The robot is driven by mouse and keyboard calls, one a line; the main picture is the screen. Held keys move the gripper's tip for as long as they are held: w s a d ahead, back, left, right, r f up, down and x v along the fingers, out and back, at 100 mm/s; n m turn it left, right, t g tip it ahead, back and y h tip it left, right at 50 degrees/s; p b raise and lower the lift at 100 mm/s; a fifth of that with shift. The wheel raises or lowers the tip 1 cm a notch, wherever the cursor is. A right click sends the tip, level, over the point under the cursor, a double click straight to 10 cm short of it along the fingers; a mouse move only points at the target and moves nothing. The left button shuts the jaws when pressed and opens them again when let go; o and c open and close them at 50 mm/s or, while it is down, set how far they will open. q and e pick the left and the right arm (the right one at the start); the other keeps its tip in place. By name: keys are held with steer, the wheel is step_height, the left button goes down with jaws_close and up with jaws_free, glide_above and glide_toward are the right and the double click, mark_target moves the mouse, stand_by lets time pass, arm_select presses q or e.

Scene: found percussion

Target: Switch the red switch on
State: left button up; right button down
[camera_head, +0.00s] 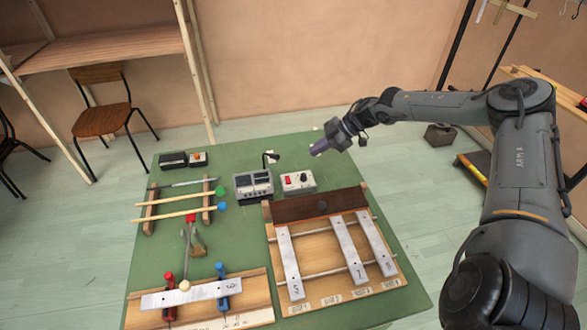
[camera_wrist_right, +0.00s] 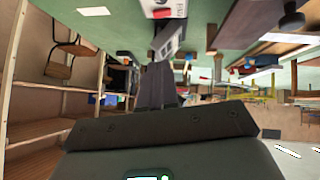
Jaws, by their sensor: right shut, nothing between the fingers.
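The red switch (camera_head: 288,181) sits on the left part of a small white box (camera_head: 298,188), which also carries a dark knob. The box stands on the green table (camera_head: 240,150) near its far side. In the right wrist view the red switch (camera_wrist_right: 162,13) shows at the top edge, on the partly cut-off box. My right gripper (camera_head: 318,149) is shut and empty. It is apart from the box, above and beyond it toward the far edge of the table. I cannot tell whether the switch is on or off. My left gripper is not in view.
A grey panel box (camera_head: 254,184) stands just left of the white box, with a small dark lamp (camera_head: 271,158) behind. A wooden frame with metal bars (camera_head: 347,250) lies in front.

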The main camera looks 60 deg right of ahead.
mark_target(285, 178)
steer(key=shift+a, duration=0.15)
steer(key=shift+f, duration=0.15)
steer(key=b+x, duration=0.2)
steer(key=x, duration=0.3)
steer(key=shift+f, duration=0.2)
steer(key=b+x, duration=0.4)
steer(key=shift+f+b, duration=0.2)
steer(key=shift+b, duration=0.15)
steer(key=shift+w+a+f+b, duration=0.15)
steer(key=shift+w+b, duration=0.15)
steer(key=shift+b, duration=0.05)
steer(key=shift+w+d+f+b, duration=0.15)
steer(key=shift+f+b, duration=0.55)
steer(key=shift+f, duration=0.1)
steer(key=shift+w+d+f+b, duration=0.15)
steer(key=shift+f+b, duration=0.55)
steer(key=shift+f, duration=0.1)
